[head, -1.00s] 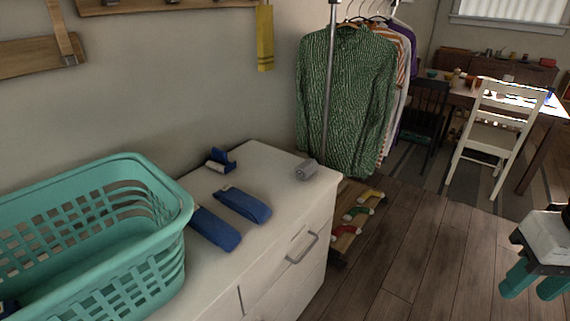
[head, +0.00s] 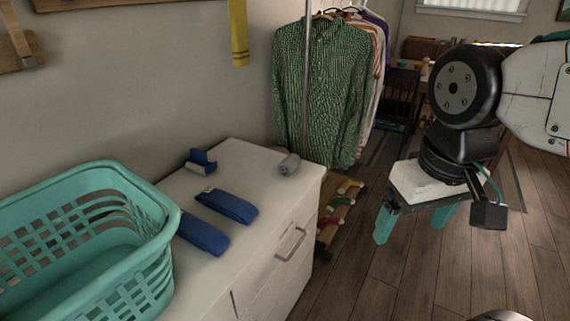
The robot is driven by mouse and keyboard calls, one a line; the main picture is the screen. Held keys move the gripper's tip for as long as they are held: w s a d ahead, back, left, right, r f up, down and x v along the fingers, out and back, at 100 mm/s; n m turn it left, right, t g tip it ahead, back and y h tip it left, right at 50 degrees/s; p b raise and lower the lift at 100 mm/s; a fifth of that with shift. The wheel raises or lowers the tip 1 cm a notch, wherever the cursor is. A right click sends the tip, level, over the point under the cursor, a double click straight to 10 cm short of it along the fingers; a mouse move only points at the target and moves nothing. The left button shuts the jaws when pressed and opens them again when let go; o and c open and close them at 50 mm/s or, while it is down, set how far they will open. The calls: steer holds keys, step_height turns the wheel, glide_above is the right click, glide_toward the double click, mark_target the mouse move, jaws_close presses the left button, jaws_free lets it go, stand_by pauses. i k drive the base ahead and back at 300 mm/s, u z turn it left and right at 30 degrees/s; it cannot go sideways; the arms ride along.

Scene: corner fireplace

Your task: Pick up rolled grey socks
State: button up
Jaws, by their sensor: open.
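The rolled grey socks (head: 289,164) lie on the white dresser top (head: 262,181), near its far right corner. My gripper (head: 410,228) hangs in the air to the right of the dresser, above the wooden floor. Its two teal fingers point down and stand apart, with nothing between them. The gripper is well clear of the socks, and nothing hides the socks.
A teal laundry basket (head: 150,262) stands at the left of the dresser. Two folded blue items (head: 228,206) (head: 203,234) and a small blue-and-grey item (head: 201,162) lie between it and the socks. A green patterned shirt (head: 320,95) hangs on a rack behind the dresser.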

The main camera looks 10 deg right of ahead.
mark_target(290, 163)
steer(key=u, duration=0.15)
steer(key=k, duration=0.45)
steer(key=z, duration=1.3)
steer(key=i, duration=1.35)
steer(key=u, duration=0.75)
steer(key=i, duration=0.75)
steer(key=u, duration=0.75)
